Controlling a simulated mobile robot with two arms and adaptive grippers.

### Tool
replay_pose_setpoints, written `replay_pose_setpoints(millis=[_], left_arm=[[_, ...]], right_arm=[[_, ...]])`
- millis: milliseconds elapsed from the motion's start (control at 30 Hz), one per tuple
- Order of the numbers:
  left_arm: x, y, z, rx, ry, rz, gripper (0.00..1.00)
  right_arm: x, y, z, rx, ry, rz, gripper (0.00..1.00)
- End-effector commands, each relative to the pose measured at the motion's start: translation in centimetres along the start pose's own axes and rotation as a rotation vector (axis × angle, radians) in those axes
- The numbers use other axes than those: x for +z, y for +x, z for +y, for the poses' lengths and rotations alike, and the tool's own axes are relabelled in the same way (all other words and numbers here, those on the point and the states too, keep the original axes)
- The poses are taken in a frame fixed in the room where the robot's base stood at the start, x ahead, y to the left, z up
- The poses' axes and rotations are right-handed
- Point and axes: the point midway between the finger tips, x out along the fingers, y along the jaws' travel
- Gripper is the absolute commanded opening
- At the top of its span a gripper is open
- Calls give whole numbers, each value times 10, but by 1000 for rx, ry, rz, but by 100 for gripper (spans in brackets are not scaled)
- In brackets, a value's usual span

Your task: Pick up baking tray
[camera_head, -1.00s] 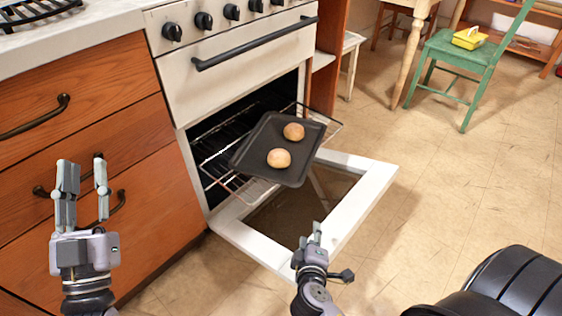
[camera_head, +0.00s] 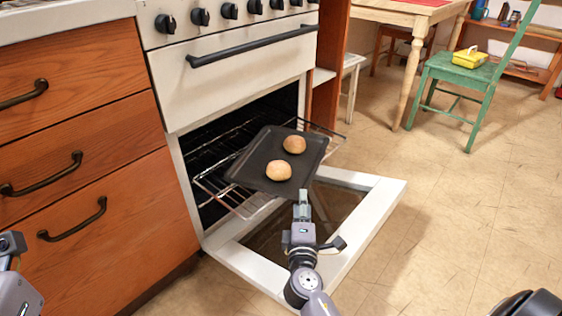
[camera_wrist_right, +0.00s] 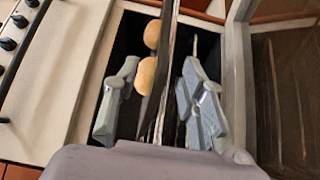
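The dark baking tray (camera_head: 258,152) rests on the pulled-out oven rack (camera_head: 222,192) and holds two round buns (camera_head: 278,171) (camera_head: 294,144). My right gripper (camera_head: 302,200) is at the tray's front edge. In the right wrist view, the tray (camera_wrist_right: 165,70) appears nearly edge-on between the two spread fingers of the gripper (camera_wrist_right: 160,75), with visible gaps on both sides. The buns also show there (camera_wrist_right: 146,76). Of my left arm, only a grey part shows at the lower left edge; its gripper fingers are out of frame.
The white-framed oven door (camera_head: 372,207) is folded down below the rack and my right arm. Wooden drawers (camera_head: 75,150) stand left of the oven (camera_head: 235,75). A green chair (camera_head: 465,75) and wooden table (camera_head: 405,12) stand at the back right. The right floor is largely clear.

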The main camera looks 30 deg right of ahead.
Motion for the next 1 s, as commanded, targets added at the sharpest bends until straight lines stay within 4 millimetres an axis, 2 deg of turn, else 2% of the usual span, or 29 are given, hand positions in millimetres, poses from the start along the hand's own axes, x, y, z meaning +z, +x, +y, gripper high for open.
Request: replay_pose_setpoints(millis=[33, 267, 367, 433, 600, 867, 1000], left_arm=[[0, 0, 0, 1, 1, 4, 30], [0, 0, 1, 5, 1, 7, 30], [0, -4, 1, 6, 2, 7, 30], [-4, 4, 2, 15, 6, 44, 30], [-6, 9, 3, 22, 8, 59, 30], [-6, 10, 3, 23, 8, 59, 30], [-6, 10, 3, 23, 8, 59, 30]], right_arm=[[0, 8, -1, 2, 1, 0, 38], [0, 23, -2, 0, 0, 0, 38], [1, 36, -4, 2, 0, -1, 38], [1, 48, -7, 2, 1, -1, 38], [1, 68, -5, 0, 1, 0, 38], [1, 72, -5, -2, -1, 0, 38], [1, 71, -5, -2, 0, 0, 31]])
